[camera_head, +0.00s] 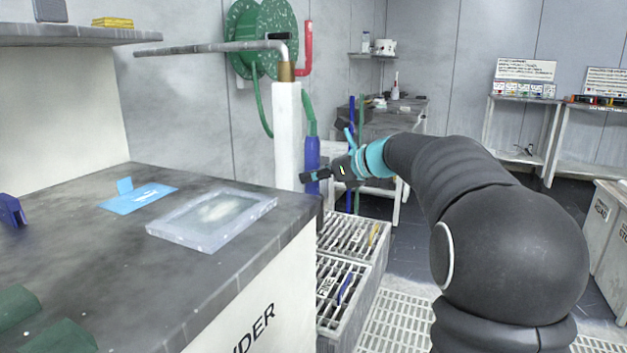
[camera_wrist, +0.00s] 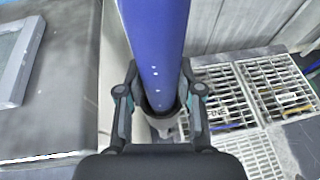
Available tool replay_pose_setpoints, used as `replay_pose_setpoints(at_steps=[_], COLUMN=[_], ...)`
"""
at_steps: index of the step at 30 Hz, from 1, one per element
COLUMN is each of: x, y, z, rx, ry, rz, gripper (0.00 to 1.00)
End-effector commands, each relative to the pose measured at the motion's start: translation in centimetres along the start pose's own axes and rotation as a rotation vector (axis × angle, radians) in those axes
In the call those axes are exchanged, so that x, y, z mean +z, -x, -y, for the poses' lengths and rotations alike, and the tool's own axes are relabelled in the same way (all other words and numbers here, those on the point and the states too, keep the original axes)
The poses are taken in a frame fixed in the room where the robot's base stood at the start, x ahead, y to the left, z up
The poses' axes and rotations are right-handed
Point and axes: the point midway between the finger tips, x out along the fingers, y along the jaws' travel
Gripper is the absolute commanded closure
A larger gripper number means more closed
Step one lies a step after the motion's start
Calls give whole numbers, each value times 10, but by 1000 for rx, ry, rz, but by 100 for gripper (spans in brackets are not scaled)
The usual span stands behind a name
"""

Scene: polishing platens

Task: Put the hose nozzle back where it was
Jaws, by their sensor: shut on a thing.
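The hose nozzle (camera_head: 312,155) is a blue cylinder hanging upright at the end of the green hose (camera_head: 309,112), beside the white post (camera_head: 287,130). My gripper (camera_head: 314,178) is at the nozzle's lower part and is shut on it. In the wrist view the blue nozzle (camera_wrist: 155,45) runs down between the two fingers of my gripper (camera_wrist: 158,98). A dark ring and a grey tip show at its lower end. The green hose reel (camera_head: 262,35) is on the wall behind. I cannot make out a separate holder for the nozzle.
A dark bench top (camera_head: 110,250) with a pale framed plate (camera_head: 212,218) stands at left. Grated bins (camera_head: 345,275) lie below the nozzle. A metal pipe (camera_head: 210,47) reaches left from the post. A grey table (camera_head: 395,118) stands behind my arm.

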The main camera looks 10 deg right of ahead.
Motion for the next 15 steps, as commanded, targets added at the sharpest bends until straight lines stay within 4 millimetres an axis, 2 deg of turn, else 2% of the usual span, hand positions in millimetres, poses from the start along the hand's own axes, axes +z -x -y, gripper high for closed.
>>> replay_pose_setpoints(at_steps=[3,14,15], x=[-4,-6,-8], y=[-6,-7,-7], z=[-1,-1,0], rx=[-1,-1,-1], ry=[1,1,1], rz=[2,2,1], gripper=[100,100,62])
